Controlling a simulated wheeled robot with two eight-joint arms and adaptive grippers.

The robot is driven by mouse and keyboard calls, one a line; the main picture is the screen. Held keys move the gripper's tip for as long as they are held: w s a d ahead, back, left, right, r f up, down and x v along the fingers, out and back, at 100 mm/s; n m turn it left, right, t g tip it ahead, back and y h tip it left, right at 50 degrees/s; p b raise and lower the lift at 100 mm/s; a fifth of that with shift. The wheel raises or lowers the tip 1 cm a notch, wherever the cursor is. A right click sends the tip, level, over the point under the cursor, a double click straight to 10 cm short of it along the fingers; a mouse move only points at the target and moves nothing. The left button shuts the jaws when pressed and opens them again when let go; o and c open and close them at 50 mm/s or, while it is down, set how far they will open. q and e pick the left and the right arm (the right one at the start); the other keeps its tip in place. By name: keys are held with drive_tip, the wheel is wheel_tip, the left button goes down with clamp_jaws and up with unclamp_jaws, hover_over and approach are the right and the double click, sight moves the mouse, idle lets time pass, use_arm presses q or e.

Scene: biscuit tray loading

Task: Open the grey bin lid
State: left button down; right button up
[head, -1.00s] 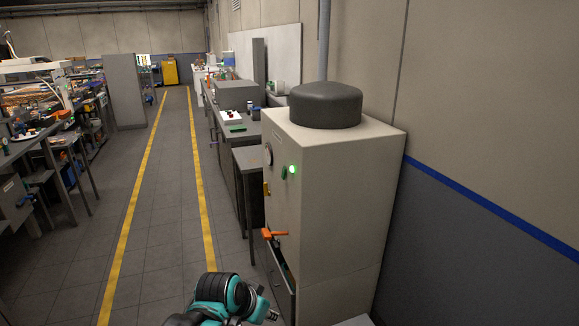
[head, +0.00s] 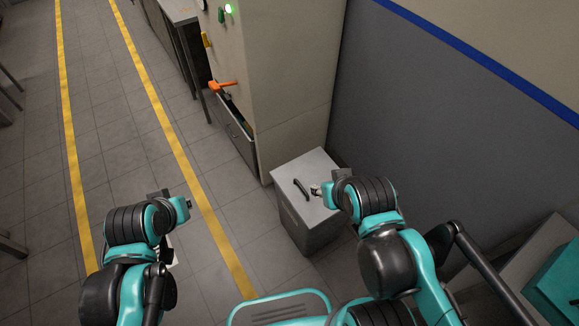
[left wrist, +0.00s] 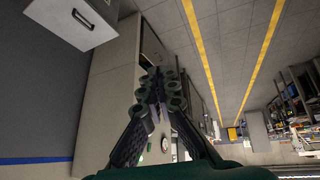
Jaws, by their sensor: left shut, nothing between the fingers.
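The grey bin (head: 310,228) stands on the floor against the cabinet, in the middle of the head view. Its flat lid (head: 318,165) lies shut on top, with a dark bar handle (head: 302,188). The handle also shows at the top left of the left wrist view (left wrist: 84,18). My right gripper (head: 316,190) is over the lid, just right of the handle and apparently apart from it. Its fingers are too small to tell open from shut. My left gripper (left wrist: 157,85) is shut and empty, left of the bin over the floor; its fingertips are unclear in the head view.
A beige cabinet (head: 290,70) stands behind the bin, with an orange lever (head: 223,86) and a partly open drawer (head: 236,130). The grey wall (head: 420,120) is close on the right. The floor (head: 110,165) between the yellow lines is clear.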

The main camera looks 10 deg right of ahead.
use_arm(q)
drive_tip(key=w+d+f+n+g+h, duration=0.1)
drive_tip(key=w+d+n, duration=0.2)
drive_tip(key=w, duration=0.3)
drive_tip(key=w+d+f+n+h, duration=0.1)
drive_tip(key=w+d+n, duration=0.2)
drive_tip(key=w, duration=0.2)
drive_tip(key=n+g+h+b, duration=0.25)
drive_tip(key=n+h, duration=0.25)
drive_tip(key=n, duration=1)
hover_over(293, 192)
drive_tip(key=s+a, duration=0.2)
drive_tip(key=a, duration=0.3)
wheel_tip(293, 192, down, 34)
drive_tip(key=shift+g, duration=0.45)
drive_tip(key=b+x, duration=0.1)
drive_tip(key=x, duration=0.4)
drive_tip(key=b+x, duration=0.2)
drive_tip(key=x, duration=0.2)
drive_tip(key=shift+w+a+f, duration=0.1)
drive_tip(key=shift+w+f, duration=0.05)
drive_tip(key=shift+f, duration=0.4)
drive_tip(key=shift+r, duration=0.1)
